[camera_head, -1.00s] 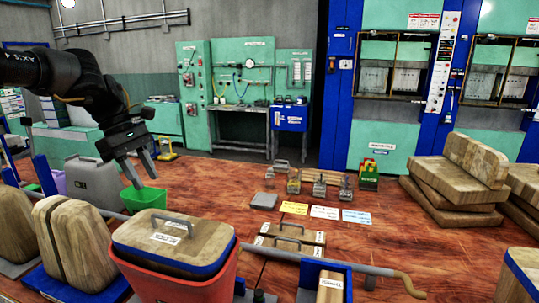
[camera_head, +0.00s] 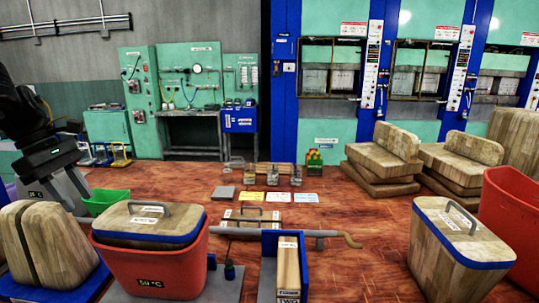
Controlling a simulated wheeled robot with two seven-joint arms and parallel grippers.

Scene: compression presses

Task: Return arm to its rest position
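My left arm (camera_head: 25,110) comes in black from the left edge. Its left gripper (camera_head: 78,198) points down, its two grey fingers apart with nothing seen between them. It hangs in front of a grey container (camera_head: 34,191), which it partly hides, and beside a green bin (camera_head: 104,202). From this view I cannot tell whether it touches either one. My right arm and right gripper are not in view.
A red bin (camera_head: 152,270) with a handled wooden lid and wooden blocks (camera_head: 45,240) stand in front at the left. Another handled wooden block (camera_head: 450,240) and a red bin (camera_head: 512,205) stand at right. The red-brown tabletop (camera_head: 370,215) has free room mid-right.

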